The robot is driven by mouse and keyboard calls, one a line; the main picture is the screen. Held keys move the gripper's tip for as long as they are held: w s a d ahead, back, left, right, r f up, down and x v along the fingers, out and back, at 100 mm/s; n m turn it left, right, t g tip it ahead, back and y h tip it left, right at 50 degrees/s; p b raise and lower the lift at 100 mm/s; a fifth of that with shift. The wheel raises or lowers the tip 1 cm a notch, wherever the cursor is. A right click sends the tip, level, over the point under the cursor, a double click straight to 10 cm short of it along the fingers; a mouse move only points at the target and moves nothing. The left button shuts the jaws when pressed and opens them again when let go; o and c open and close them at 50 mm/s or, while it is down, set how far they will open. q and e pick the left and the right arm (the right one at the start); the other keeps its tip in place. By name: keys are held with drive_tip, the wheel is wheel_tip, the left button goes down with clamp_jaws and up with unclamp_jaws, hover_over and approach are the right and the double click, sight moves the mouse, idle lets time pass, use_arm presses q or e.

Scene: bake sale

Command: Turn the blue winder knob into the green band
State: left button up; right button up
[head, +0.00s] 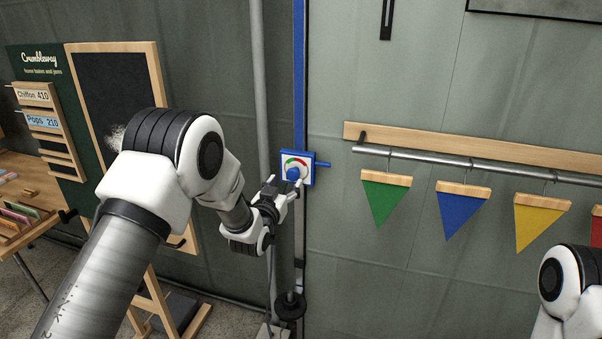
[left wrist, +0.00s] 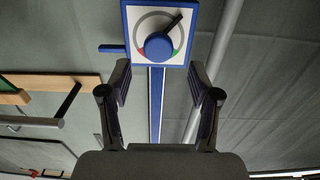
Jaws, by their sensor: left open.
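The blue winder knob (head: 293,174) sits on a white dial plate with a blue frame (head: 311,171) on the wall. In the left wrist view the knob (left wrist: 158,46) shows whole, with a black pointer (left wrist: 174,23) aimed to the upper right, on the grey arc. The green band (left wrist: 175,53) is at the dial's lower right there and the red band at its lower left. My left gripper (head: 284,187) is open just below the knob in the head view. In the wrist view its fingertips (left wrist: 160,80) are spread, with the knob beyond them. My right gripper is out of view.
A blue vertical strip (head: 299,80) and a grey pipe (head: 258,80) run along the wall. A rail (head: 450,163) with coloured pennants hangs to the right. A chalkboard (head: 112,85) and a sign board stand to the left.

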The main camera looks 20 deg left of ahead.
sight(292, 175)
use_arm(q)
drive_tip(key=w, duration=0.4)
drive_tip(key=w+p, duration=0.1)
drive_tip(key=shift+w+d+r, duration=0.1)
drive_tip(key=shift+w+d, duration=0.25)
drive_tip(key=shift+w, duration=0.05)
drive_tip(key=shift+w+a, duration=0.15)
drive_tip(key=shift+w, duration=0.1)
drive_tip(key=c, duration=1.1)
drive_tip(key=shift+c, duration=0.2)
